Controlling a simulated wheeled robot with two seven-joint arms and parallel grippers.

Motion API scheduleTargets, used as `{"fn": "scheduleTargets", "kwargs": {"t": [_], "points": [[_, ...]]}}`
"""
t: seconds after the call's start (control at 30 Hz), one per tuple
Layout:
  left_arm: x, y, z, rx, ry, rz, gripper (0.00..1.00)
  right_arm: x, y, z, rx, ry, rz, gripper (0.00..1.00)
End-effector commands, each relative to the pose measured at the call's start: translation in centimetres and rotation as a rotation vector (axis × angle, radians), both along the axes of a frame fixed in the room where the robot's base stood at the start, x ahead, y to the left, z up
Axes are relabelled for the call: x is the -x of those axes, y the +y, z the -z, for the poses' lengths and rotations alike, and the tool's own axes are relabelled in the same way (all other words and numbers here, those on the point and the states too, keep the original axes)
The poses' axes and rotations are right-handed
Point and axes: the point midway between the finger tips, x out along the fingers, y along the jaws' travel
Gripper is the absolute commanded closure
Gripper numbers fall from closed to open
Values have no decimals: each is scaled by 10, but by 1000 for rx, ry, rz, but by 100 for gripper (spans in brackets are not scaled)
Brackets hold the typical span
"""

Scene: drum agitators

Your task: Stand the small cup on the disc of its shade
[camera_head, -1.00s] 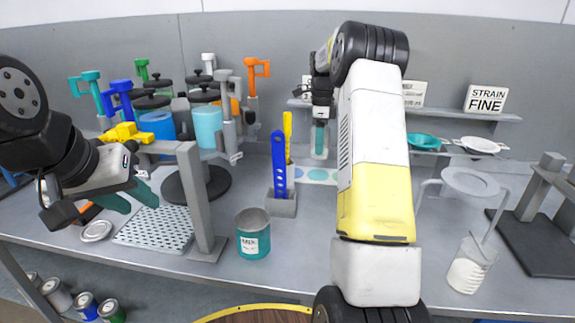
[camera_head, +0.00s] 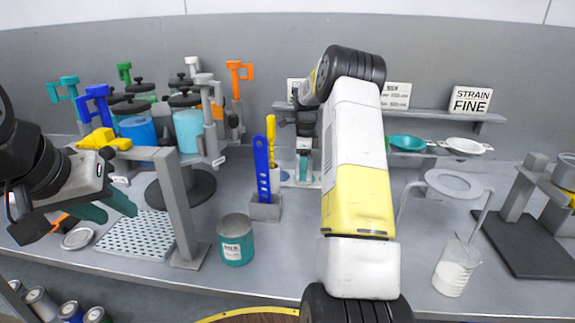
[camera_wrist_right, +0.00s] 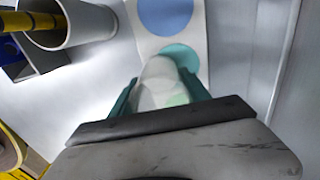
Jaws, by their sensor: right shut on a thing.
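My right gripper (camera_wrist_right: 160,93) is shut on the small cup (camera_wrist_right: 158,75), which looks whitish and translucent with a pale green tint low down. In the right wrist view the cup is beside and partly in front of a teal disc (camera_wrist_right: 184,57) on a white strip. A blue disc (camera_wrist_right: 165,14) lies farther along the strip. In the head view the right gripper (camera_head: 303,163) is low over the strip, which my arm partly hides. I cannot tell whether the cup touches it. My left gripper (camera_head: 107,208) is open and empty at the left, over the perforated tray.
A grey holder (camera_head: 265,208) with blue and yellow strips stands close left of the right gripper. A teal can (camera_head: 236,240) is nearer the front. A beaker (camera_head: 453,272) and a ring stand (camera_head: 453,184) are at the right. A shelf (camera_head: 490,116) runs behind.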

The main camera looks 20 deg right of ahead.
Motion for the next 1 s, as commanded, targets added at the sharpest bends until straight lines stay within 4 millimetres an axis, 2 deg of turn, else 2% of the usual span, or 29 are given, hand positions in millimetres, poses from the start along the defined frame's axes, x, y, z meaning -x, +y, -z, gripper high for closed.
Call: {"fn": "scheduleTargets", "kwargs": {"t": [0.3,0.33,0.43,0.8,0.87,1.0], "points": [[0,0,0,0,0,0,64,0,0,2,1,0,0,87],[0,0,0,0,0,0,64,0,0,3,1,0,0,44],[0,0,0,0,0,0,64,0,0,3,1,0,0,24],[0,0,0,0,0,0,64,0,0,-1,0,-1,0,24],[0,0,0,0,0,0,64,0,0,-6,1,0,0,24],[0,0,0,0,0,0,64,-1,-1,-30,3,-4,0,24]]}}
